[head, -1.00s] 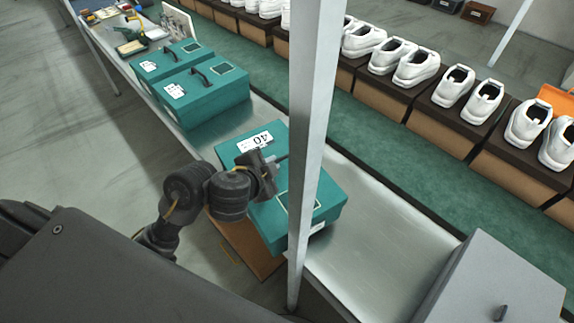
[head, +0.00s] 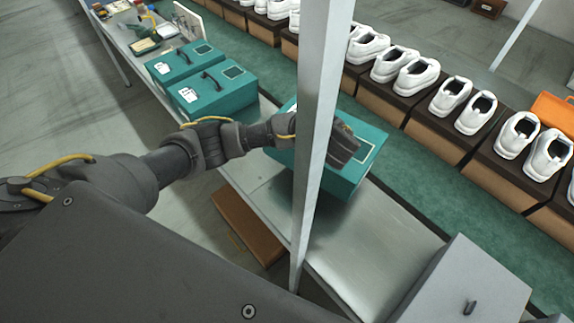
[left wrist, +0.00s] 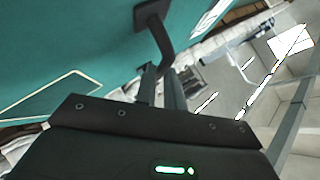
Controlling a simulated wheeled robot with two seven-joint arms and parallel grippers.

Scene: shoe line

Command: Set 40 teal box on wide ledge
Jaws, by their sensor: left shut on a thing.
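The teal box (head: 352,180) is held by my left gripper (head: 343,146), which is shut on its dark handle (left wrist: 155,35). In the head view it hangs over the silver metal ledge (head: 385,245), with a shadow beneath, and looks raised off it. The upright post and my gripper cover part of the box; its 40 label is not readable now. In the left wrist view the teal lid (left wrist: 75,50) fills the upper left. My right gripper is not in view.
Two other teal boxes, the nearer (head: 222,100), stand on the ledge further back. A metal post (head: 318,110) stands just in front of the held box. A grey box (head: 465,285) is at the lower right. White shoes (head: 418,76) on brown boxes line the green belt behind.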

